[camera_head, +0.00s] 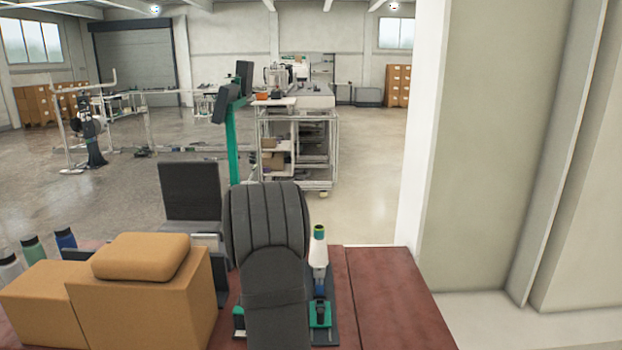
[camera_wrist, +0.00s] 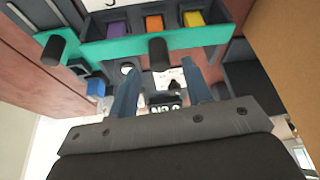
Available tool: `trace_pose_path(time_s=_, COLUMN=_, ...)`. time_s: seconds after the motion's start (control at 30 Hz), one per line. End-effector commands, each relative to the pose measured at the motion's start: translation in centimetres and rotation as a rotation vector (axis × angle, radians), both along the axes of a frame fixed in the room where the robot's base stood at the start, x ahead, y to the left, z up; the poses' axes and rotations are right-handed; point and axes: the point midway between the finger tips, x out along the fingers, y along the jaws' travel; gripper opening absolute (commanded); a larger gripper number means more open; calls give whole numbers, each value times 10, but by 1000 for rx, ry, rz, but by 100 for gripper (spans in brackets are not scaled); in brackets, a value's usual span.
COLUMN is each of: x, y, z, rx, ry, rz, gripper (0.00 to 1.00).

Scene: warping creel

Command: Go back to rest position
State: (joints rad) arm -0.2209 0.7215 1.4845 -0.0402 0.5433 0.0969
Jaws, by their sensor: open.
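My gripper (camera_wrist: 160,72) shows in the wrist view with its two blue-grey fingers apart and nothing clearly held between them. A dark panel with a partly readable label (camera_wrist: 165,107) shows between and beyond the fingers. In the head view my dark arm rises at the bottom centre and hides the gripper. A white cone with a green and yellow top (camera_head: 319,248) stands upright just right of the arm, over a green holder (camera_head: 320,312).
Tan boxes (camera_head: 140,305) stand close on the left, with several bottles (camera_head: 33,248) beyond. The red-brown tabletop (camera_head: 390,300) is clear at right, near a pale wall (camera_head: 480,150). In the wrist view, a green rack (camera_wrist: 200,38) with purple, orange and yellow blocks spans the top.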

Motion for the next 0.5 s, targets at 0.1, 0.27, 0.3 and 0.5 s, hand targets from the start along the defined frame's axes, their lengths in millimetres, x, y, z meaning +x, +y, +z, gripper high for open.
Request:
trace_pose_path(time_s=0.1, x=-8, y=-1, z=20, rx=0, ry=-3, rz=0, gripper=45)
trace_pose_path(time_s=0.27, x=-18, y=-3, z=45, rx=0, ry=-2, rz=0, gripper=45)
trace_pose_path(time_s=0.3, x=-21, y=-3, z=52, rx=0, ry=-3, rz=0, gripper=45)
trace_pose_path(time_s=0.5, x=-34, y=-5, z=85, rx=0, ry=-3, rz=0, gripper=45)
